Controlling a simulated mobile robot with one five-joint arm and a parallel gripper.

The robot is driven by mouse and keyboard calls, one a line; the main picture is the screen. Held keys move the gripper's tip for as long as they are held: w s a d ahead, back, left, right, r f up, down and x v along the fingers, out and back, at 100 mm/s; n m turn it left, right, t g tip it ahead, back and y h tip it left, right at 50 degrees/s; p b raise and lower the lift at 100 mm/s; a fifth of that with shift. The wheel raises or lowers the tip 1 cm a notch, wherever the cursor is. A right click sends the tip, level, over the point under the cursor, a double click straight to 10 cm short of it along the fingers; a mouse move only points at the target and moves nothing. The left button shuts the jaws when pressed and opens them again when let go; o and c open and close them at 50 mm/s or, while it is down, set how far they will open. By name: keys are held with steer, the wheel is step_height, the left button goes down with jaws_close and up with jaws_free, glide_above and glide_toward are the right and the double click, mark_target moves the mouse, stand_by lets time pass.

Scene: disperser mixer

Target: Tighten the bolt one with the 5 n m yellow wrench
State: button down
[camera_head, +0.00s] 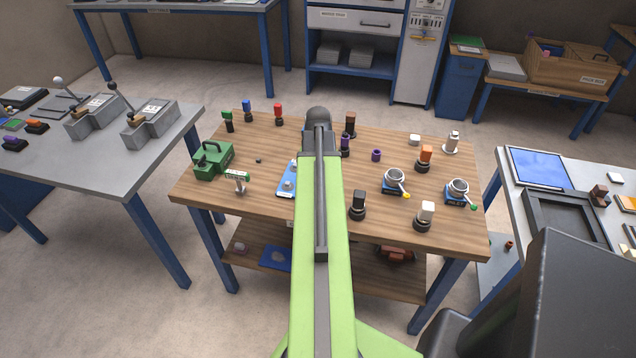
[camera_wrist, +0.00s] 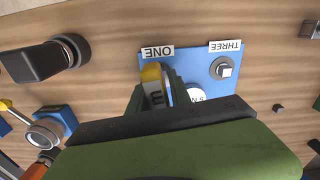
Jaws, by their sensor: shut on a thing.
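The blue plate (camera_wrist: 222,62) lies on the wooden table, with tags reading ONE (camera_wrist: 157,52) and THREE (camera_wrist: 226,45) upside down in the wrist view. My gripper (camera_wrist: 158,88) is shut on the yellow wrench (camera_wrist: 152,76), directly below the ONE tag. The wrench covers bolt one's spot, so I cannot tell whether it sits on the bolt. A white round face (camera_wrist: 196,96) with partly hidden lettering shows beside my gripper. The bolt at THREE (camera_wrist: 225,70) is uncovered. In the head view my arm hides the gripper and part of the blue plate (camera_head: 285,190).
A green case (camera_head: 212,159) and a small green-and-white stand (camera_head: 238,179) are at the left. Several coloured-handled tools line the table's back.

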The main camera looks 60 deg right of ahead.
steer(key=m, duration=0.5)
steer(key=shift+m, duration=0.3)
steer(key=m, duration=0.4)
steer(key=shift+m, duration=0.4)
steer(key=c, duration=1.1)
jaws_free()
jaws_close()
steer(key=shift+r+p, duration=3)
